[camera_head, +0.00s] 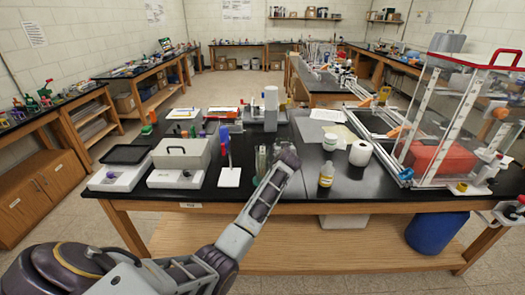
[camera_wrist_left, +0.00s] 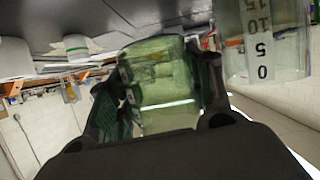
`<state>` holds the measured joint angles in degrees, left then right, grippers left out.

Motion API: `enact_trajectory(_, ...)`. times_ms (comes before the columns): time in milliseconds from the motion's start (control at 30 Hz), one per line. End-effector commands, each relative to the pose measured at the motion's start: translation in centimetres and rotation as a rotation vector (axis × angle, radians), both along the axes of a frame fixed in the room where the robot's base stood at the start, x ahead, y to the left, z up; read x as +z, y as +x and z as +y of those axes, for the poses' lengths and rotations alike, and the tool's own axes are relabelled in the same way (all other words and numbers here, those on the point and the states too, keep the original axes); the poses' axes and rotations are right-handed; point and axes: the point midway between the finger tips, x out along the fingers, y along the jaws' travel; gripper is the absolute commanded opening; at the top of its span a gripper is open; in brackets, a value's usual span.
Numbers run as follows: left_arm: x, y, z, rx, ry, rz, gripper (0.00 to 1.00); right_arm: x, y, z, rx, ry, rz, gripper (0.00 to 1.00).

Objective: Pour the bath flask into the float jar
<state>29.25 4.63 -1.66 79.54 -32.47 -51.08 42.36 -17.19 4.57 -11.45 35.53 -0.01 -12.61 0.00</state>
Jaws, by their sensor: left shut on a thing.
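My left gripper (camera_head: 284,157) is over the front middle of the black bench in the head view. In the left wrist view my left gripper (camera_wrist_left: 160,85) is shut on a green-tinted clear glass vessel (camera_wrist_left: 160,88), which looks like the bath flask; the gripper mostly hides it in the head view. A clear jar with a printed scale (camera_wrist_left: 262,45) stands close to its right in the wrist view and looks like the float jar. A slim greenish glass cylinder (camera_head: 261,161) shows just left of my gripper in the head view. Liquid levels are unclear. My right gripper is out of view.
A white stand with red and blue upright items (camera_head: 229,176) and grey instruments (camera_head: 182,154) are left of my gripper. A clear red-topped enclosure (camera_head: 455,110) stands at the right.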

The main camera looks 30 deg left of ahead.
Motion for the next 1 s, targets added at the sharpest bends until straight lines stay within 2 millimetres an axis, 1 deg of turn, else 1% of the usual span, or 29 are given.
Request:
enact_trajectory(100,-0.8,0.1,-0.1,0.000,0.019,0.010,0.21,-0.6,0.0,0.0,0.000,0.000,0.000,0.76)
enact_trajectory(400,-1.7,0.2,-0.3,-0.001,0.048,0.029,0.21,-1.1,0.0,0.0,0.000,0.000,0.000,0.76)
enact_trajectory(833,-1.6,0.2,-0.3,-0.001,0.051,0.030,0.21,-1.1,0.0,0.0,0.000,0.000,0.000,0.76)
enact_trajectory(1000,-0.8,0.2,-0.3,0.000,0.050,0.030,0.21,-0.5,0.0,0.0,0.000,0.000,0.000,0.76)
